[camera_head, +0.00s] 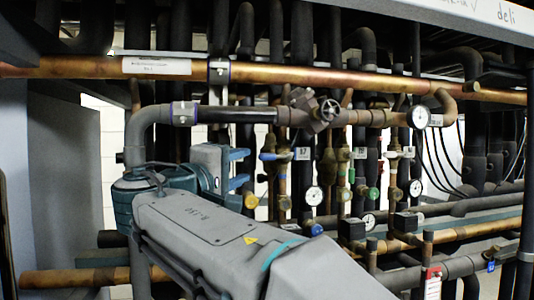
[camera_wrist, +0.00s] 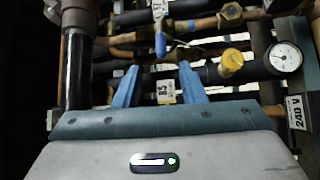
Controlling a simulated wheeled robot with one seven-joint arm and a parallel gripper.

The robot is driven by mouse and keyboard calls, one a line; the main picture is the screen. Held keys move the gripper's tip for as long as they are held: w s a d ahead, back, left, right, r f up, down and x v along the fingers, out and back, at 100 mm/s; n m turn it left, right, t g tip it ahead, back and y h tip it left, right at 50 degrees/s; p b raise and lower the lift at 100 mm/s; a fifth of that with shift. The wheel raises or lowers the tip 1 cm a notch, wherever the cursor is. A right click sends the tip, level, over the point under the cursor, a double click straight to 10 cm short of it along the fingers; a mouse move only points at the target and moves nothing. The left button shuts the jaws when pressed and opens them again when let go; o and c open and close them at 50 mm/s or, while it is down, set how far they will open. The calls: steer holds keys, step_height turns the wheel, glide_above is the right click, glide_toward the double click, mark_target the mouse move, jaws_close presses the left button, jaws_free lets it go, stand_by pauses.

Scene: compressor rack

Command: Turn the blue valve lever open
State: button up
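The blue valve lever (camera_wrist: 160,42) shows in the wrist view at the upper middle. It points down in the picture from its valve on a brass pipe. My gripper (camera_wrist: 159,68) has its two blue fingers spread apart with nothing between them. The lever's lower end lies just beyond the fingertips, roughly centred between them, with no visible contact. In the head view my gripper (camera_head: 247,167) is left of the row of valves, fingers pointing right. Which small blue part there is this lever I cannot tell.
A yellow knob (camera_wrist: 232,60) and a dial gauge (camera_wrist: 286,56) sit right of the lever. A dark vertical pipe (camera_wrist: 78,75) stands at the left.

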mark_target(263, 159)
steer(key=p+x, duration=0.3)
steer(key=x, duration=0.7)
steer(key=shift+w, duration=0.25)
steer(key=shift+f, duration=0.1)
jaws_close()
